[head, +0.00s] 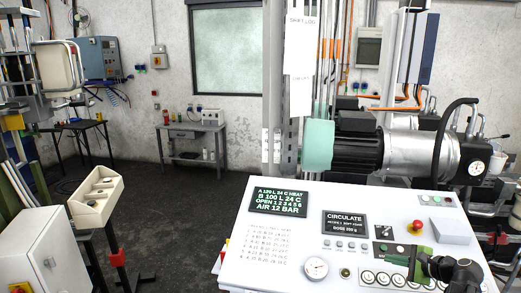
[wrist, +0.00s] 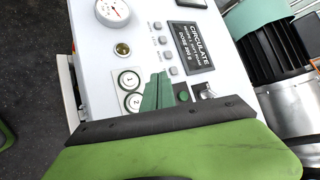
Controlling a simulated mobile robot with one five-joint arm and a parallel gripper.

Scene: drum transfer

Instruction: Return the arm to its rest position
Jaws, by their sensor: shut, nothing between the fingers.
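My gripper (head: 419,262) is at the lower right of the head view, over the front part of a white control panel (head: 240,240). In the wrist view its dark green fingers (wrist: 160,84) are shut and empty, near the numbered round buttons (wrist: 130,90) and a green button (wrist: 183,96). I cannot tell whether the fingertips touch the panel. The green and black gripper body fills the bottom of the wrist view and hides part of the panel. My dark wrist shows at the lower right of the head view.
A beige control box (head: 95,193) is at left. Dark floor (head: 180,225) lies open between.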

